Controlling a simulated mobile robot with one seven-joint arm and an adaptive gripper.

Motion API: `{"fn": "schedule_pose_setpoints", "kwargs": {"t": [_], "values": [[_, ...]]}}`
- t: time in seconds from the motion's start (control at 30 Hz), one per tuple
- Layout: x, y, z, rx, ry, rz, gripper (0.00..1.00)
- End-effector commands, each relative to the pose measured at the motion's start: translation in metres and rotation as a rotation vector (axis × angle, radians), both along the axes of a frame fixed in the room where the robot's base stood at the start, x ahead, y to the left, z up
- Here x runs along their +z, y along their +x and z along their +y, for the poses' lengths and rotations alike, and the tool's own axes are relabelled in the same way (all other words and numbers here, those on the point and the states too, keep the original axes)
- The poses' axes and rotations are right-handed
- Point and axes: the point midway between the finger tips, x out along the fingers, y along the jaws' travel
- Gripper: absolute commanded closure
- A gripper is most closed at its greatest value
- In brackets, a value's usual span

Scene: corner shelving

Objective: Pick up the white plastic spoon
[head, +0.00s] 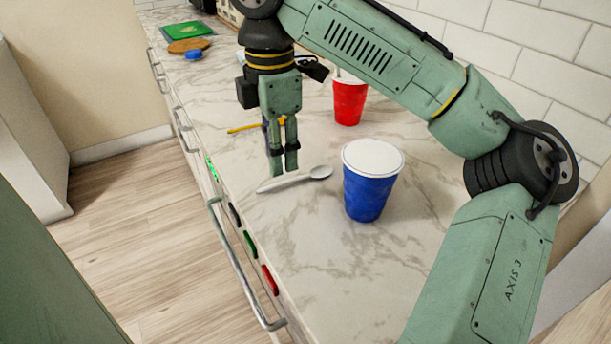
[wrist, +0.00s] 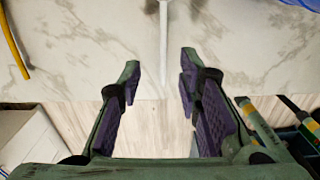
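The white plastic spoon (head: 296,179) lies flat on the marble counter near its front edge, with its bowl to the right and its handle to the left. In the wrist view the spoon handle (wrist: 163,45) runs down between the fingertips. My gripper (head: 284,168) is above the counter, close over the spoon handle. In the wrist view my gripper (wrist: 159,72) has its two fingers wide apart, with nothing held between them. Its exact height over the handle is hard to tell.
A blue cup (head: 369,184) stands just right of the spoon. A red cup (head: 349,100) with a straw stands behind. A yellow pencil-like object (head: 247,127) lies behind my gripper. A blue lid (head: 194,55), brown round board (head: 189,46) and green item (head: 187,31) lie farther back.

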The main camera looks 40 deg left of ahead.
Motion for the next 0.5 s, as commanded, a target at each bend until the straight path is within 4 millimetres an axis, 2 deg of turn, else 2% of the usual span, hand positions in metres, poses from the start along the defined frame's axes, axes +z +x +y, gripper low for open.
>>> {"fn": "schedule_pose_setpoints", "kwargs": {"t": [0.3,0.5], "values": [[-0.04,0.008,-0.009,-0.001,-0.001,0.0,0.68],[-0.052,0.007,-0.009,-0.002,0.001,0.0,0.68]]}}
